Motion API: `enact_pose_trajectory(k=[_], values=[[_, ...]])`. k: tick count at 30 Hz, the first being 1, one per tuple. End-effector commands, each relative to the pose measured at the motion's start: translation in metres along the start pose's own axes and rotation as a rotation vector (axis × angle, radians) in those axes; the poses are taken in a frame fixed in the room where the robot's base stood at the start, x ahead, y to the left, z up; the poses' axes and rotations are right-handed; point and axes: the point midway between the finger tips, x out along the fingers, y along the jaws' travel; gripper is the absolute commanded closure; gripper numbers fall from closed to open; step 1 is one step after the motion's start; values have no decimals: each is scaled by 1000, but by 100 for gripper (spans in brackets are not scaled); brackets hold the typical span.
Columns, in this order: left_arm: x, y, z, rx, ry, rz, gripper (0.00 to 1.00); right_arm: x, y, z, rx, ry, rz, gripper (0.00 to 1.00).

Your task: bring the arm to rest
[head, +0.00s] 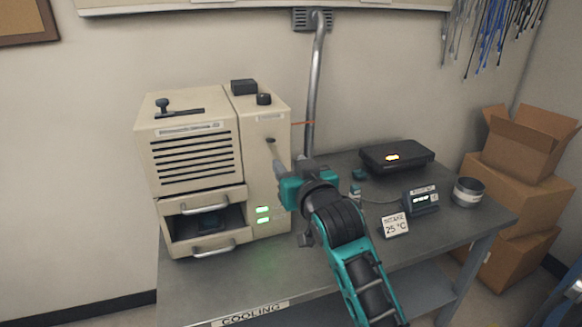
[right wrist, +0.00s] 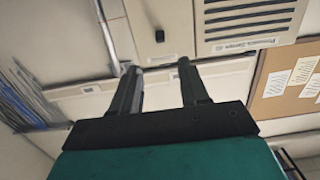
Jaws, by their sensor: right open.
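My right gripper (head: 282,160) shows in the head view with its teal and black wrist in front of the right part of the beige machine (head: 186,166). In the right wrist view its two dark fingers (right wrist: 157,66) stand apart with nothing between them. In that view the beige machine (right wrist: 205,12) is upside down beyond the fingertips. Whether the fingers touch the machine cannot be told. My left gripper is not in view.
The grey table (head: 330,262) also bears a black box (head: 396,156), a small display (head: 421,201), a 25 °C sign (head: 395,225) and a round tin (head: 468,192). The machine's lower drawer (head: 208,246) is pulled out. Cardboard boxes (head: 518,180) stand at right.

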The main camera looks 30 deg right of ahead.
Motion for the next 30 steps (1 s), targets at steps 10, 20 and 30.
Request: enact_pose_trajectory(k=[10, 20, 30], values=[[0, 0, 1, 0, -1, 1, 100, -2, -4, 13, -12, -20, -13, 55], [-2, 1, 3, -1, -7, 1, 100, -81, -51, 197, -139, -295, -227, 55], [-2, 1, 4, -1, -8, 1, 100, -198, -75, 314, -165, -504, -391, 55]])
